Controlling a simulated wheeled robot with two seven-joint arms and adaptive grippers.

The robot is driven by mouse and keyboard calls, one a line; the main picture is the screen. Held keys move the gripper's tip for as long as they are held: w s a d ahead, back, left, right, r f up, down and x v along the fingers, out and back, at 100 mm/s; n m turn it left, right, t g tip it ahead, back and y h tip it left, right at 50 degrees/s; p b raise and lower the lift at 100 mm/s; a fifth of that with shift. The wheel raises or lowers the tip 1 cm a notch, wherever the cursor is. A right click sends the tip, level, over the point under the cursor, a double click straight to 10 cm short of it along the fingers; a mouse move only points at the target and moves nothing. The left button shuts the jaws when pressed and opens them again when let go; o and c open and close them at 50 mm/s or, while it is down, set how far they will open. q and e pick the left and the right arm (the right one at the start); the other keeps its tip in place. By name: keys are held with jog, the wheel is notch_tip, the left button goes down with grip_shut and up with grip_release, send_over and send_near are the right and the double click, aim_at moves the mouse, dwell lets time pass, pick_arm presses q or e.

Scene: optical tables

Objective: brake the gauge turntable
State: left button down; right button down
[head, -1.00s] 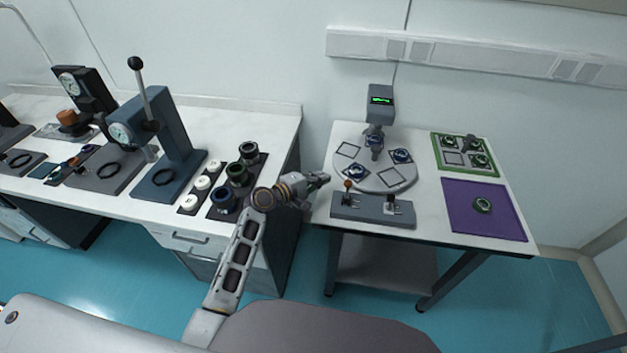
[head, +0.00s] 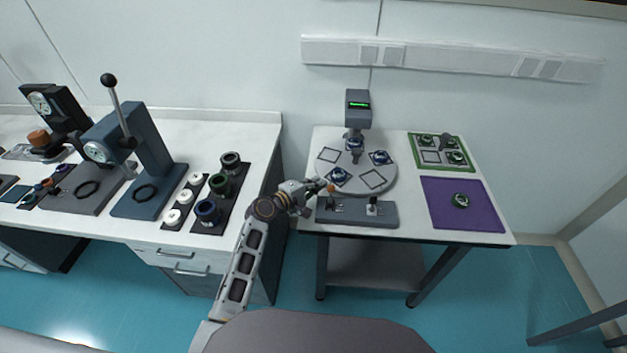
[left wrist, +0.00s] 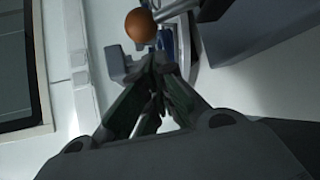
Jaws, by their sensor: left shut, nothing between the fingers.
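The gauge turntable (head: 352,189) is a round grey plate with several square outlines and a few blue-ringed parts on it. A grey bar (head: 355,216) in front of it bears two small levers. The left lever has an orange knob (head: 331,187); the right lever (head: 373,206) is pale. My left gripper (head: 326,185) is shut and empty, its tips beside the orange knob in the head view. In the left wrist view, the knob (left wrist: 140,25) shows just beyond and left of the closed fingertips (left wrist: 157,62); I cannot tell whether they touch. My right gripper is out of view.
A gauge head with a green display (head: 358,104) stands behind the turntable. A green tray (head: 428,168) and a purple mat (head: 445,213) with one part lie to the right. The left bench holds presses (head: 150,150) and ringed parts. A gap separates the tables.

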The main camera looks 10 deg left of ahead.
pick_arm(q)
jog(key=shift+s+d+r, duration=0.1)
jog(key=shift+s+d, duration=0.2)
jog(key=shift+s, duration=0.15)
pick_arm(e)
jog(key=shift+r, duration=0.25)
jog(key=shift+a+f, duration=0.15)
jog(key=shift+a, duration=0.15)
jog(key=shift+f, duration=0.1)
pick_arm(q)
jog(key=shift+b, duration=0.45)
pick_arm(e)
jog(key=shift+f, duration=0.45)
pick_arm(q)
jog(key=shift+s+b, duration=0.1)
jog(key=shift+b, duration=0.25)
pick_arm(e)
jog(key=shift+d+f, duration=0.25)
pick_arm(q)
jog(key=shift+s+r+m+t+b, duration=0.15)
jog(key=shift+m+t+b, duration=0.2)
jog(key=shift+b, duration=0.2)
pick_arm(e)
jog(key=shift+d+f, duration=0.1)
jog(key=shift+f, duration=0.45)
